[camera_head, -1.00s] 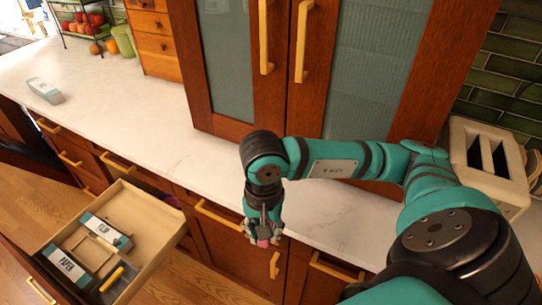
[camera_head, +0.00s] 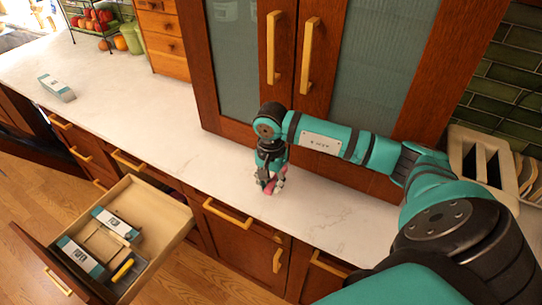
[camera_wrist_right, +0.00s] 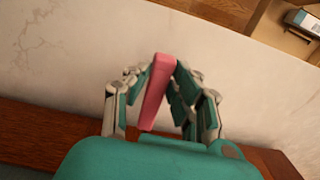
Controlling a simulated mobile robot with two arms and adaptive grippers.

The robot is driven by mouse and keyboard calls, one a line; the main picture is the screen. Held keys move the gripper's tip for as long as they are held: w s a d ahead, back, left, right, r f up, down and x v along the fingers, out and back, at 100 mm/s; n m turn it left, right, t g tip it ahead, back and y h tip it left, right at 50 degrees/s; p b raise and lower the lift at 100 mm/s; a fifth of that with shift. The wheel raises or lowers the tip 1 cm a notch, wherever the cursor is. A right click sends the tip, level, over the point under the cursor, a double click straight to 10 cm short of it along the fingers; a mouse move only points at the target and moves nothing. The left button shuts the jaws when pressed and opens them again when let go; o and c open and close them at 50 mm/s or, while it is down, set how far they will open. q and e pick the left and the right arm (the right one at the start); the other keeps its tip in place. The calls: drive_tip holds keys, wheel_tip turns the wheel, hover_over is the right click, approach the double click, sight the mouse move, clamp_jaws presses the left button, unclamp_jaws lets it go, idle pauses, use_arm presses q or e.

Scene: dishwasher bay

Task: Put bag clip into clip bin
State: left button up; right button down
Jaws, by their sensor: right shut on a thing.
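My right gripper (camera_head: 271,187) is shut on a pink bag clip (camera_wrist_right: 157,92), which shows as a long bar between the fingers in the wrist view. In the head view only a little of the clip (camera_head: 269,191) shows between the fingertips, over the white counter near its front edge. An open wooden drawer (camera_head: 165,222) is at lower left, well left of my gripper. It holds a small dark compartment with a yellow item (camera_head: 122,270), perhaps the clip bin; I cannot tell for sure. My left gripper is not in view.
Two white and teal boxes (camera_head: 115,225) (camera_head: 80,257) lie in the drawer. Another such box (camera_head: 57,88) is on the counter at far left. A toaster (camera_head: 480,160) stands at right. Cabinet doors (camera_head: 367,75) rise behind my arm. The counter between is clear.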

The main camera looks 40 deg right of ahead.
sight(271, 185)
wheel_tip(271, 185, down, 3)
drive_tip(key=shift+f+p, duration=0.15)
drive_tip(key=shift+p, duration=0.9)
drive_tip(key=shift+f+b, duration=0.3)
drive_tip(key=shift+b, duration=0.05)
drive_tip(key=c, duration=1.1)
unclamp_jaws()
drive_tip(key=shift+r, duration=0.1)
